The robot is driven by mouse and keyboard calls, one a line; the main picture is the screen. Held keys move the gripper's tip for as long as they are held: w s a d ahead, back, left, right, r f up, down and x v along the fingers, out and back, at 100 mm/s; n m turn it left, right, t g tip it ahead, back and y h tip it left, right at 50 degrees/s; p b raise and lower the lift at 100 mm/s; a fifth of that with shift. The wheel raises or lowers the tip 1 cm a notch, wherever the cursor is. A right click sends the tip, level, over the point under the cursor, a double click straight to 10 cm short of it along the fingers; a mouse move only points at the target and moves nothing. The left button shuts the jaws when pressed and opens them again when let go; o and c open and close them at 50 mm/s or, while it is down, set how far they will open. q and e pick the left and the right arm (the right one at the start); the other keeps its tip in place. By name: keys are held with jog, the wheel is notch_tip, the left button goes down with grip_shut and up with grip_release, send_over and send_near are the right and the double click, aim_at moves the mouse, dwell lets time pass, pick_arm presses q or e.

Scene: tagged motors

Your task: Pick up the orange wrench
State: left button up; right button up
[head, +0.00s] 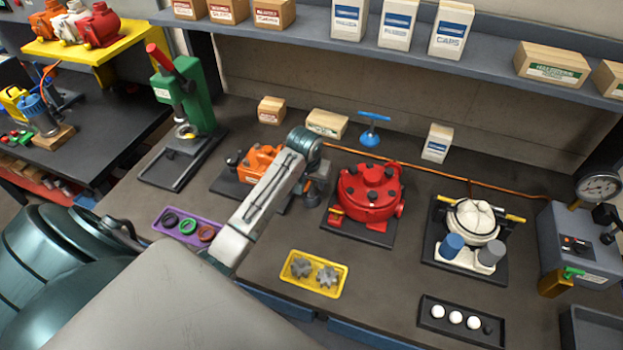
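I cannot make out a clear orange wrench in the head view. An orange motor (254,161) sits on a dark plate at the middle left, partly hidden behind my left arm. My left gripper (318,190) is at the right end of that plate, between the orange motor and the red motor (369,192). Its fingers are small and dark here, so I cannot tell whether they are open or hold anything. My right gripper is not in view.
A white motor (474,220) stands right of the red one. A yellow tray (340,287) with gears, a purple tray (163,231) with rings and a black tray (432,322) with white balls lie in front. A green press (195,95) stands left. Boxes line the shelf (440,58).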

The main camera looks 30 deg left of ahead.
pick_arm(q)
jog(key=shift+w+f, duration=0.1)
grip_shut()
jog(key=shift+r+b, duration=0.55)
notch_tip(320, 180, up, 2)
jog(key=shift+r+b, duration=0.1)
jog(key=shift+b, duration=0.75)
jog(key=s+r+b, duration=0.1)
jog(key=s+b, duration=0.3)
jog(key=s, duration=1.2)
jog(key=shift+a+r, duration=0.15)
jog(key=shift+r, duration=0.25)
